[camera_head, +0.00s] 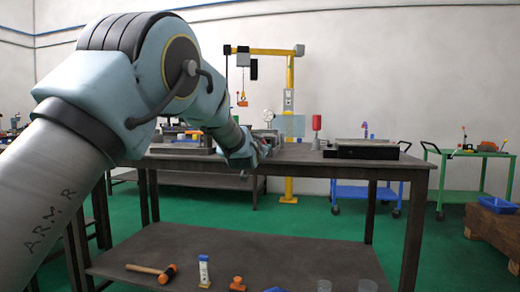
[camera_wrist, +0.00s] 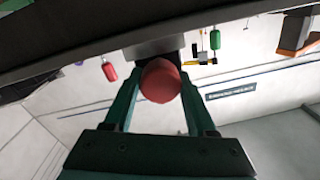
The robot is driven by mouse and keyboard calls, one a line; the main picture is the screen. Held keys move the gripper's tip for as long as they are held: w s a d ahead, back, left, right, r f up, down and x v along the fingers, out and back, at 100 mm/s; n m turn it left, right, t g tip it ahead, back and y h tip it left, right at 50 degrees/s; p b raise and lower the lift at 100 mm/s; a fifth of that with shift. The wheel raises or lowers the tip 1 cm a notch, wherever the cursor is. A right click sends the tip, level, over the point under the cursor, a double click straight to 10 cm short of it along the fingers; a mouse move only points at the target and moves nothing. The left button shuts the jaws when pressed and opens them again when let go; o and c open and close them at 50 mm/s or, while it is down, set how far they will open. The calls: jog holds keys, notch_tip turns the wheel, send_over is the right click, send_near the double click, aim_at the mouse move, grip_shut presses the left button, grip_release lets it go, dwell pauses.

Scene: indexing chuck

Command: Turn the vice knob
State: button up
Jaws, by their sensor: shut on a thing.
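The vice knob (camera_wrist: 160,82) is a round red ball in the middle of the wrist view, in front of a grey metal block (camera_wrist: 153,47). My gripper (camera_wrist: 160,88) has one green finger on each side of the knob and is shut on it. In the head view my gripper (camera_head: 260,152) is at the far end of my arm, at the edge of the dark workbench (camera_head: 300,158). The knob is too small there to make out clearly, and my arm hides much of the vice.
A yellow post (camera_head: 290,95) with a hoist rises behind. The lower shelf holds a hammer (camera_head: 153,271) and small items. A green cart (camera_head: 470,153) stands right.

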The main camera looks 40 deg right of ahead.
jog(key=n+b, duration=0.1)
jog(key=n, duration=0.4)
jog(key=shift+w+a+n+b, duration=0.1)
jog(key=shift+w+n+b, duration=0.05)
jog(key=shift+n+b, duration=0.25)
jog(key=n+b, duration=0.2)
jog(key=n, duration=0.3)
jog(key=shift+f+n, duration=0.1)
jog(key=shift+n, duration=0.3)
jog(key=shift+g, duration=0.3)
jog(key=o, duration=1.3)
jog(key=shift+o, duration=0.2)
jog(key=v, duration=1)
jog(key=shift+s+a, duration=0.25)
jog(key=shift+s, duration=0.1)
